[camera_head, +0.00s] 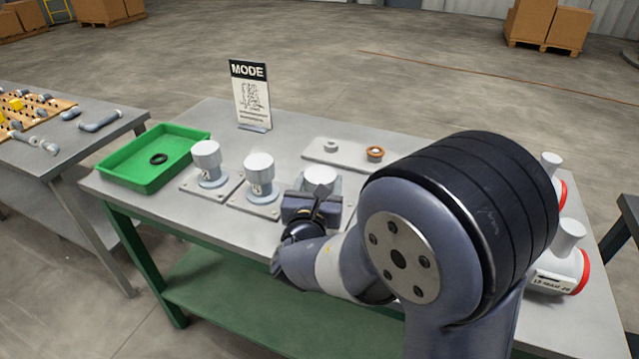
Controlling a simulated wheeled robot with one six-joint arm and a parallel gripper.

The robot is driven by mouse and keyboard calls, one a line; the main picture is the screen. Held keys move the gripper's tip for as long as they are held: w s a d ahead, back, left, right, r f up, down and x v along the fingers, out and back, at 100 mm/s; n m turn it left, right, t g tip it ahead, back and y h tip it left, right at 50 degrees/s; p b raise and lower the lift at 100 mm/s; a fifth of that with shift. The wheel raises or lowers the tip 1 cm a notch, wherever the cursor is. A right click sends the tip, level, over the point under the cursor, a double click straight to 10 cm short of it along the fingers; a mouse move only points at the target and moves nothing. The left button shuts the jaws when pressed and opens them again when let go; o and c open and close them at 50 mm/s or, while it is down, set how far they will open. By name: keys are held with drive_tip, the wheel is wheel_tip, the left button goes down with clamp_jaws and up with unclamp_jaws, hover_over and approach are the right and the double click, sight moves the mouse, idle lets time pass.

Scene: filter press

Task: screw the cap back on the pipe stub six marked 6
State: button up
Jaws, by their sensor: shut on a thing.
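A white cap (321,177) sits at the third stub position from the left on the workbench. My gripper (320,196) is shut on this cap, reaching in from the front. The gripper and wrist hide the pipe stub under the cap and any number on it, so I cannot tell how the cap sits on it. Two other stubs stand upright to the left on grey base plates, one with a white cap (206,152) and one with a white cap (258,165). Their dark marks are too small to read surely.
A green tray (140,179) with a black ring (158,159) stands at the left. A pale plate (340,158) behind holds a grey ring and an orange-brown ring (375,153). A MODE sign (250,96) stands behind. White fittings with red bands (560,262) are at the right.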

drive_tip(key=shift+f, duration=0.2)
drive_tip(key=shift+r, duration=0.1)
drive_tip(key=shift+a+r+m+h, duration=0.1)
drive_tip(key=shift+m+h, duration=0.3)
drive_tip(key=shift+h, duration=0.3)
drive_tip(key=m+g+h+p, duration=0.1)
drive_tip(key=m+h, duration=0.1)
drive_tip(key=h, duration=0.1)
drive_tip(key=shift+p, duration=0.35)
drive_tip(key=shift+m+g+h, duration=0.8)
drive_tip(key=shift+m+h, duration=0.3)
drive_tip(key=shift+h, duration=0.3)
drive_tip(key=shift+h+p, duration=0.3)
drive_tip(key=shift+p, duration=0.1)
